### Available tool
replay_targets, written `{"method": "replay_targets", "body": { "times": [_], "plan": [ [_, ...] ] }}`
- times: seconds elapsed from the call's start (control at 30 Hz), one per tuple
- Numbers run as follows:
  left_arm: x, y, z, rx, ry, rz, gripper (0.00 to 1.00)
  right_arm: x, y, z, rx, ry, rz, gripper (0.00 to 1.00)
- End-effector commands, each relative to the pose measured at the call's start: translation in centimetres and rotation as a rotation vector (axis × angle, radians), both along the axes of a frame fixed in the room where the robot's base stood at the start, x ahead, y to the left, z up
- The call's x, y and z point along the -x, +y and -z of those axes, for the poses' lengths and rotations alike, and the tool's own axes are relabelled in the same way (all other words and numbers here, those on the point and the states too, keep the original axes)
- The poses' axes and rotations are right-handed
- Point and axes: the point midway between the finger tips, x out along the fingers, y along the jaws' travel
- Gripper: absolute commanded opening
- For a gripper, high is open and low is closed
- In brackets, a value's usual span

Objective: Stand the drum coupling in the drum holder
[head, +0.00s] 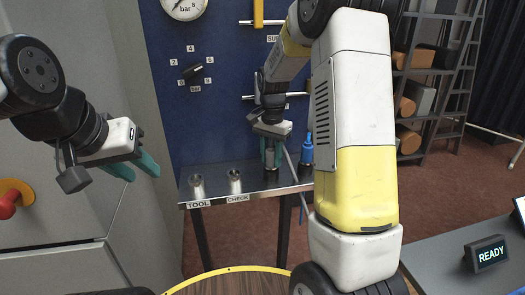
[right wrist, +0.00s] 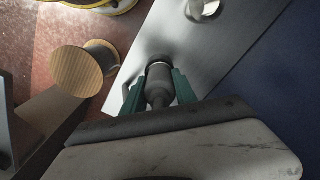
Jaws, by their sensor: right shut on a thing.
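In the head view my right gripper (head: 271,151) is over the narrow metal shelf, its teal fingers on both sides of a grey stepped cylinder, which looks like the drum coupling (head: 271,158). In the right wrist view the fingers (right wrist: 158,92) are shut on this coupling (right wrist: 157,84). Its far end meets a pale ring; I cannot tell whether it is inside a holder or just above one. Metal cup holders stand on the shelf, one above TOOL (head: 197,186) and one above CHECK (head: 235,181). Which is the drum holder is unclear. My left gripper (head: 136,168) is open and empty.
A blue fitting (head: 307,150) stands upright on the shelf (head: 216,188), close right of my right gripper. A blue panel (head: 220,120) with a gauge and a knob rises behind. A lit READY box (head: 486,254) sits on a grey surface at right.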

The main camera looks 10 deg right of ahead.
Motion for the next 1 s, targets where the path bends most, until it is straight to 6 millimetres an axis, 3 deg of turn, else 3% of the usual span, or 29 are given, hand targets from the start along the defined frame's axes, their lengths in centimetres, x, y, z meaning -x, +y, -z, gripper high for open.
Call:
{"method": "replay_targets", "body": {
  "times": [0.13,0.17,0.27,0.67,1.0],
  "plan": [
    [0.0,0.0,0.0,0.0,0.0,0.0,0.36,0.1,0.0,0.2,0.0,0.003,0.0,0.0],
    [0.0,0.0,0.0,0.0,0.0,0.0,0.36,0.1,0.0,0.2,0.0,0.003,0.0,0.4],
    [0.0,0.0,0.0,0.0,0.0,0.0,0.36,0.1,0.0,0.2,0.0,0.004,0.0,0.59],
    [0.0,0.0,0.0,0.0,0.0,0.0,0.36,0.0,0.0,-0.4,0.001,0.002,0.0,0.59],
    [0.0,0.0,0.0,0.0,0.0,0.0,0.36,0.0,0.0,-5.8,0.0,0.0,-0.001,0.59]
  ]
}}
